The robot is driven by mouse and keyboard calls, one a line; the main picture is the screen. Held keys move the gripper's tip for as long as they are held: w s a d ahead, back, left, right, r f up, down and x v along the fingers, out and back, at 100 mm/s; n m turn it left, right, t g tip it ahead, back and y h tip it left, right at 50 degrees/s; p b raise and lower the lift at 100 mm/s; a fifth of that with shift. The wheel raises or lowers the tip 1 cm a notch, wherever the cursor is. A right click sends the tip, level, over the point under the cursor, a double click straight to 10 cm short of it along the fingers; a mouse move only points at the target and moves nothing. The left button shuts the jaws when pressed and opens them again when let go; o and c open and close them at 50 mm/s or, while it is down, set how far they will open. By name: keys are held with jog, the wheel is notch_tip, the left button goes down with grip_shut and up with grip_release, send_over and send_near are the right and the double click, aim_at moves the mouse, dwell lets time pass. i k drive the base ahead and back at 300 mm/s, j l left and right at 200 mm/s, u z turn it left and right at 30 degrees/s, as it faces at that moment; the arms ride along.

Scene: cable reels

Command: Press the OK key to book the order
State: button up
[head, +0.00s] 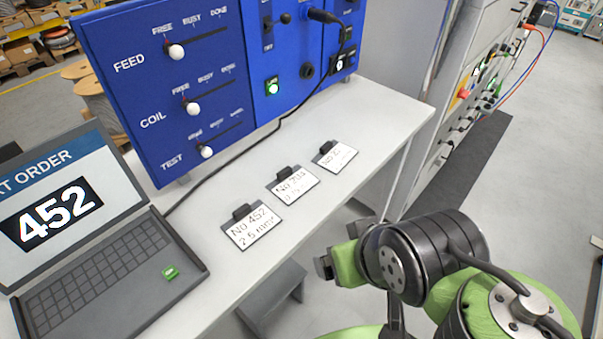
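The green key (170,272), which looks like the OK key, sits at the lower right of the laptop's keyboard deck; its label is too small to read surely. The open laptop (192,246) stands at the left end of the bench. Its screen (60,205) shows "...T ORDER" and the number 452, cut off at the left edge. My gripper (324,267) is to the right of the laptop, off the bench's front edge, well apart from the key. Its dark fingertips point left, and I cannot tell whether they are open or shut.
A blue panel (215,65) with FEED, COIL and TEST sliders stands along the back of the light bench (385,110). Tags No 452 (252,228), No 204 (293,186) and a third tag (336,157) lie in a row. A black cable (225,163) runs to the laptop.

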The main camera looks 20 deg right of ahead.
aim_at(171, 273)
jog(key=u, duration=1.8)
